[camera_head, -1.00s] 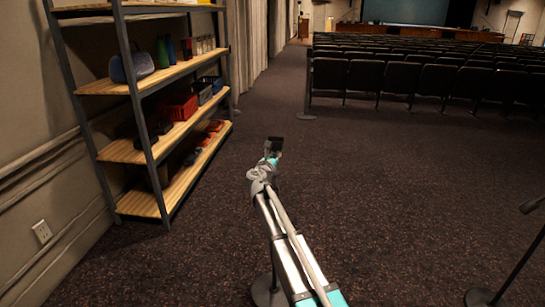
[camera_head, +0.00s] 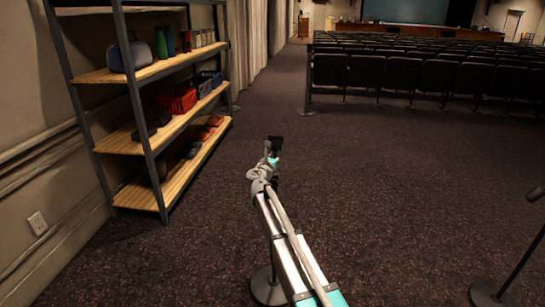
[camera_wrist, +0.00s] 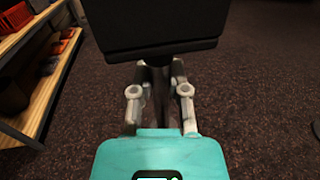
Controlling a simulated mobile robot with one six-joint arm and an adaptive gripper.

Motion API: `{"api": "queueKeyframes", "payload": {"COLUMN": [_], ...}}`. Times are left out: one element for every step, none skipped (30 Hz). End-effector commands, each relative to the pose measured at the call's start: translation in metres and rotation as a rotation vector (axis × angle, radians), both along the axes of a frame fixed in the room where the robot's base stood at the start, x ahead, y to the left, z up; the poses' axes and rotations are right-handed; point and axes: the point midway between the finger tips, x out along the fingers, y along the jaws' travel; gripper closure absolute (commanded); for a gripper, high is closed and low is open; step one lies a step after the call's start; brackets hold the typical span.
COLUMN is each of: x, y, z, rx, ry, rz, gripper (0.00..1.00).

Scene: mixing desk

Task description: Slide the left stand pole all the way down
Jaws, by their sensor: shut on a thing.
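The left stand has a round dark base (camera_head: 264,291) on the carpet, partly hidden behind my arm. A thin piece of its pole shows just above the base; most of the pole is covered by the arm. My gripper (camera_head: 273,155) is at the upper part of this stand, with a black piece just above it. In the wrist view my gripper (camera_wrist: 160,100) is shut on the dark pole (camera_wrist: 160,82), between its two fingers. A wide black block (camera_wrist: 155,28) sits above the pole and fills the top of that view.
A second stand with a round base (camera_head: 488,294) and a slanting dark pole (camera_head: 522,262) stands at the right edge. A shelf unit (camera_head: 128,147) with bins stands left along the wall. Rows of dark seats (camera_head: 400,75) lie ahead. The carpet between is clear.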

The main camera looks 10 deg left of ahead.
Motion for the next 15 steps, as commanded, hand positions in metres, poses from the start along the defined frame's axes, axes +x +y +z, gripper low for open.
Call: {"api": "queueKeyframes", "payload": {"x": [-0.0014,-0.0014,-0.0016,-0.0016,-0.0016,-0.0014,-0.0013,-0.0012,-0.0012,-0.0011,-0.001,-0.0008,-0.0008,-0.0007,-0.0007], "y": [-0.0009,-0.0009,-0.001,-0.001,-0.001,-0.0009,-0.0008,-0.0008,-0.0007,-0.0007,-0.0006,-0.0005,-0.0005,-0.0004,-0.0004], "z": [-0.0014,-0.0014,-0.0015,-0.0015,-0.0015,-0.0015,-0.0014,-0.0013,-0.0012,-0.0011,-0.001,-0.0009,-0.0008,-0.0008,-0.0007], "rx": [0.006,0.006,0.006,0.006,0.006,0.006,0.006,0.005,0.005,0.005,0.004,0.003,0.003,0.003,0.003], "ry": [0.003,0.003,0.003,0.003,0.003,0.003,0.003,0.002,0.002,0.002,0.002,0.001,0.001,0.001,0.001], "rz": [-0.002,-0.002,-0.002,-0.002,-0.002,-0.002,-0.002,-0.002,-0.002,-0.001,-0.001,-0.001,-0.001,-0.001,-0.001], "gripper": [1.0,1.0,1.0,0.77,0.72,0.64,0.59,0.53,0.46,0.43,0.43,0.43,0.43,0.43,0.43]}}
